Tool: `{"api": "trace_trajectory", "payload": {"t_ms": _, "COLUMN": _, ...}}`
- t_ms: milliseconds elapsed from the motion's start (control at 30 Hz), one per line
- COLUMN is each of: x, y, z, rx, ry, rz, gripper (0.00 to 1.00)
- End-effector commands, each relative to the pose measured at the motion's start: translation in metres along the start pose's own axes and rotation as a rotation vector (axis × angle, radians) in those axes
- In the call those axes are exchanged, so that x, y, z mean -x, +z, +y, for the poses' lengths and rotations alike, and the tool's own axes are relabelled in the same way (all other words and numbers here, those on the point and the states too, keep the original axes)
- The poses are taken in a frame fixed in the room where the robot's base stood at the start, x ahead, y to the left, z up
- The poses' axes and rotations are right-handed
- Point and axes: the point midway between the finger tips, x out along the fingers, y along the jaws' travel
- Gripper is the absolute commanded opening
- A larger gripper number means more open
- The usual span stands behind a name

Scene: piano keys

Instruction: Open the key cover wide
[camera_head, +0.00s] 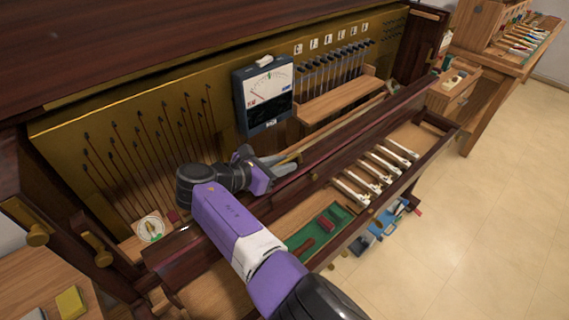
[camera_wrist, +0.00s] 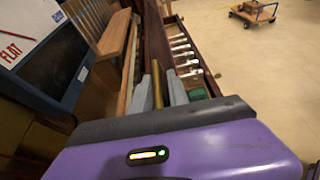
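The key cover seems to be the long dark red-brown board (camera_head: 335,150) running diagonally along the front of the cabinet. A thin brass rail (camera_head: 345,119) runs along its inner side. My gripper (camera_head: 288,160) reaches over the board to this rail. In the wrist view, the brass rail (camera_wrist: 157,84) stands between my two close-set grey fingers (camera_wrist: 160,92), filling the narrow gap, so they look shut on it. The exact finger contact and the cover's hinge are hidden.
A meter box (camera_head: 264,94) and a wooden rack (camera_head: 338,97) stand behind the rail. An open drawer with metal clamps (camera_head: 375,174) and a green tray (camera_head: 318,232) lies in front. A side bench (camera_head: 492,45) stands at upper right. The right floor is mostly clear.

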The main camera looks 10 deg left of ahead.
Motion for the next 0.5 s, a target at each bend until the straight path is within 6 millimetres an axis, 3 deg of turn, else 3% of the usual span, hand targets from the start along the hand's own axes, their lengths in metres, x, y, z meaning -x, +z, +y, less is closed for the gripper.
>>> {"api": "trace_trajectory", "payload": {"t_ms": 300, "x": 0.051, "y": -0.002, "z": 0.000, "rx": 0.001, "ry": 0.002, "rz": 0.002, "gripper": 0.20}}
{"api": "trace_trajectory", "payload": {"t_ms": 500, "x": 0.069, "y": -0.003, "z": 0.000, "rx": 0.002, "ry": 0.002, "rz": 0.002, "gripper": 0.20}}
